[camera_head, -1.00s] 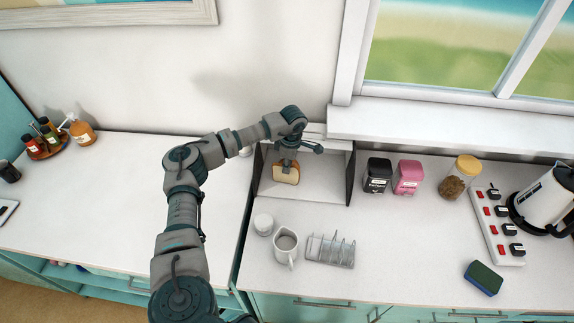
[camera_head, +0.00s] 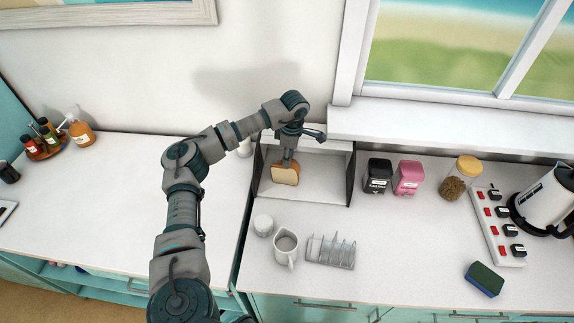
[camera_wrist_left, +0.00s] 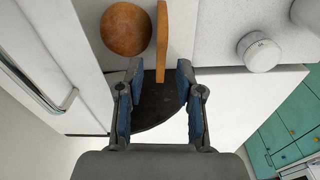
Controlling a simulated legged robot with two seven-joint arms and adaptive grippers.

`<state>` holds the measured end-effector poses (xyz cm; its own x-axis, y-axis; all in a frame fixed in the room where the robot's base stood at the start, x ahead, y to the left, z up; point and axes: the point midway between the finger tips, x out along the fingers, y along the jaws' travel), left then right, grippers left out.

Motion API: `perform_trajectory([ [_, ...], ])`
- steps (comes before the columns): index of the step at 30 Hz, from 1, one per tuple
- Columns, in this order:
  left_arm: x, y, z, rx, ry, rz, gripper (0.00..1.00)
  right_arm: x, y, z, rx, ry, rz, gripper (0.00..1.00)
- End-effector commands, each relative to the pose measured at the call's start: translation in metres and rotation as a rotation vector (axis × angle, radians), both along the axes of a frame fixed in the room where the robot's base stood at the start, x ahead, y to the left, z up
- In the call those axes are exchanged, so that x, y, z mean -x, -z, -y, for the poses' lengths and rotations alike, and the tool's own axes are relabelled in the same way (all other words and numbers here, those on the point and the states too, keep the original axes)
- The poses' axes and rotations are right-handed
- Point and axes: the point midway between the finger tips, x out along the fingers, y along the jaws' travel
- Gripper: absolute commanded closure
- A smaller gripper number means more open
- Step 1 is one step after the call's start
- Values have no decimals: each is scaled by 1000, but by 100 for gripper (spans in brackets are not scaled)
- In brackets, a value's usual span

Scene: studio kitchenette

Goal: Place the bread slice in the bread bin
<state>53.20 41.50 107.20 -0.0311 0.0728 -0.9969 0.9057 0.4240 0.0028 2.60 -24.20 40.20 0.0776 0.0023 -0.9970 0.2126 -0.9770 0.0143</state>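The bread slice (camera_head: 285,175), tan with a brown crust, stands roughly upright inside the open bread bin (camera_head: 325,182), towards its left side. My left gripper (camera_head: 287,160) points down into the bin at the slice's top edge. In the left wrist view the slice shows edge-on (camera_wrist_left: 161,40) between the fingertips of my left gripper (camera_wrist_left: 160,68). The fingers are apart, with a gap on each side of the slice. My right gripper is not in view.
A round brown bread-like object (camera_wrist_left: 127,28) is beside the slice in the wrist view. In front of the bin are a white lidded jar (camera_head: 263,225), a jug (camera_head: 286,247) and a toast rack (camera_head: 331,251). Black (camera_head: 378,176) and pink (camera_head: 408,177) canisters stand right.

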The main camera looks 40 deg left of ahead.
Motion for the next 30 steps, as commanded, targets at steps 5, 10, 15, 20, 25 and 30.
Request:
perform_trajectory([
  [5, -2, -39, 4, 0, 1, 3, 64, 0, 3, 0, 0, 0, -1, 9],
  [10, -2, -61, 5, -1, 0, 0, 64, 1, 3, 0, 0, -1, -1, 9],
  [15, -2, -68, 5, -1, 1, 0, 64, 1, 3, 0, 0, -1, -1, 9],
  [20, -2, -68, 5, -1, 1, 0, 64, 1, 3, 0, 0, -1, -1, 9],
  [25, -2, -68, 5, -1, 0, 0, 64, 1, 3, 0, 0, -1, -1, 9],
  [30, -2, -69, 5, -1, 0, 0, 64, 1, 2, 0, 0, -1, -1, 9],
])
